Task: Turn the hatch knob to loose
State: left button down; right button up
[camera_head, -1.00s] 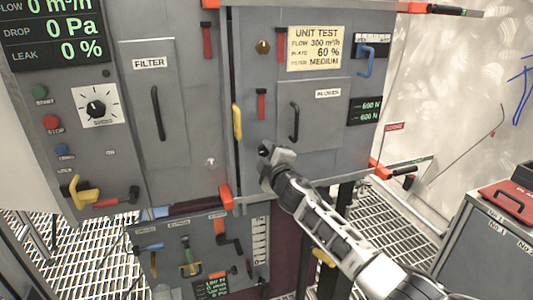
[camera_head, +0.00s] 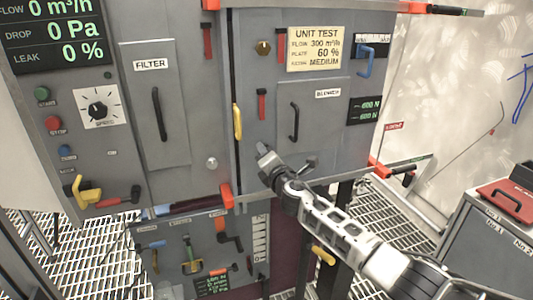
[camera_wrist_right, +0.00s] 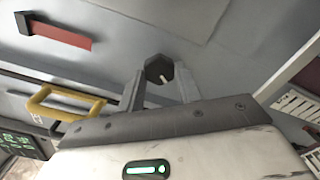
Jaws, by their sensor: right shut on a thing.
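In the head view the knob is hidden or cannot be told apart from the gripper. My left gripper is not in view.
A yellow handle (camera_head: 238,122) and a red-handled latch (camera_head: 261,104) are close to the right gripper. Left stands the FILTER door (camera_head: 155,110); below is a tool panel (camera_head: 200,255). A grey cabinet (camera_head: 490,240) with a red case stands at right over grating.

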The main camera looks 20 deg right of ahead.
jog(key=shift+f+n+p, duration=0.1)
jog(key=shift+n+p, duration=0.75)
jog(key=shift+n, duration=2.85)
jog(key=shift+d, duration=0.1)
jog(key=o, duration=1)
jog(key=shift+s, duration=0.15)
jog(key=s+p, duration=0.1)
jog(key=s, duration=0.4)
jog(key=s+p, duration=0.1)
jog(key=s, duration=0.4)
jog(key=s+p, duration=0.1)
jog(key=s, duration=0.4)
jog(key=shift+s+d, duration=0.25)
jog(key=shift+s, duration=0.1)
